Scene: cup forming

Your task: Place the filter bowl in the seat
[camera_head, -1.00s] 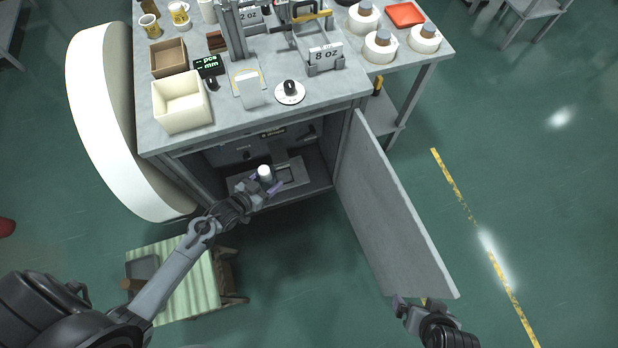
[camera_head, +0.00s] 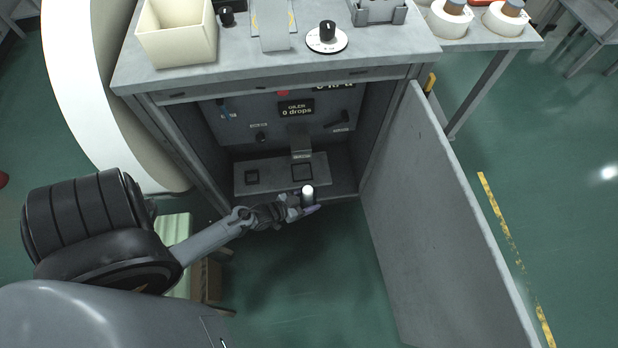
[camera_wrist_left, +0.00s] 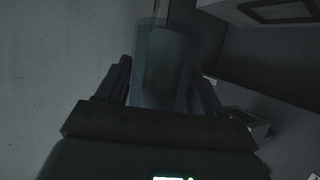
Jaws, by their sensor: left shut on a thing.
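The filter bowl (camera_head: 308,193) is a small pale cylinder with a bright top, held upright at the front of the open cabinet. My left gripper (camera_head: 306,207) is shut on it. In the left wrist view the bowl (camera_wrist_left: 160,65) looks translucent and grey between my two dark fingers. A grey platform (camera_head: 270,186) on the cabinet floor has two dark square recesses, a smaller one (camera_head: 252,177) at left and a larger one (camera_head: 302,172) at right under a bracket (camera_head: 300,145). The bowl is just in front of the right recess. Which recess is the seat is not marked readably.
The cabinet door (camera_head: 440,220) stands wide open on the right. A panel labelled "OILER 0 drops" (camera_head: 296,108) is on the back wall. The worktop (camera_head: 270,62) overhangs above, with a cream bin (camera_head: 177,35) and a round dial (camera_head: 327,38).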

